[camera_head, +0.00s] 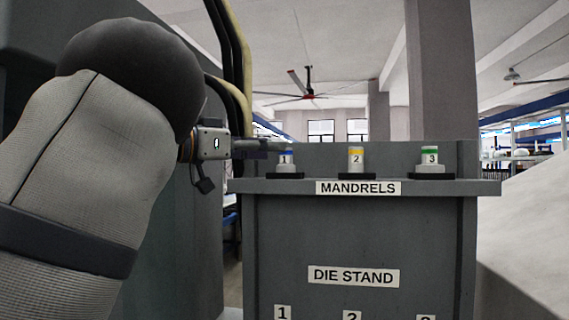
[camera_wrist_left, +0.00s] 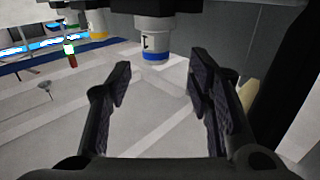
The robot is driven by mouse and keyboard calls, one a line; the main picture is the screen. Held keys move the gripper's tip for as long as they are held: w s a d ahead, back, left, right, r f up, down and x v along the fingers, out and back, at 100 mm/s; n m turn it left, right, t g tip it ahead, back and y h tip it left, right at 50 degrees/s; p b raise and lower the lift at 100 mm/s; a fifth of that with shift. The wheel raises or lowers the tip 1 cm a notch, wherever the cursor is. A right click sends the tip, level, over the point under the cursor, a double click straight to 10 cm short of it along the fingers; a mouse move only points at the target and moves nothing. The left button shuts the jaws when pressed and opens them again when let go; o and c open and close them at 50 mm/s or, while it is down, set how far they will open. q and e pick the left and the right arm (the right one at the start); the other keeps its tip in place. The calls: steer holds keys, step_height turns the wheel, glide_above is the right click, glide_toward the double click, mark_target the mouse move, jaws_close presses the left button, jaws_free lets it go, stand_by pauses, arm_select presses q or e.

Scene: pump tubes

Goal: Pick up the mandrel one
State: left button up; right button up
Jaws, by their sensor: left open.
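Mandrel one (camera_head: 286,158) is a short white cylinder with a blue top band and the number 1, upright on a dark base at the left end of the mandrel shelf. My left gripper (camera_head: 262,148) reaches in from the left, with its fingertips close beside mandrel one in the head view. In the left wrist view, which is upside down, mandrel one (camera_wrist_left: 155,38) hangs near the top centre. The open fingers (camera_wrist_left: 160,80) stand apart on either side, with nothing gripped. Whether a finger touches it is unclear. My right gripper is not in view.
Mandrel two (camera_head: 356,159), yellow-banded, and mandrel three (camera_head: 430,159), green-banded, stand to the right on the same shelf (camera_head: 465,187). A grey back panel (camera_head: 395,154) rises behind them. The grey die stand (camera_head: 355,240) is below. A large grey cabinet stands at left.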

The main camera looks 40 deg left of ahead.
mark_target(286, 152)
arm_select(q)
steer(key=x, duration=0.5)
steer(key=shift+d+f, duration=0.25)
steer(key=shift+f, duration=0.1)
steer(key=shift+c, duration=0.2)
jaws_close()
steer(key=shift+r, duration=0.1)
step_height(286, 152, up, 10)
steer(key=shift+a, duration=0.1)
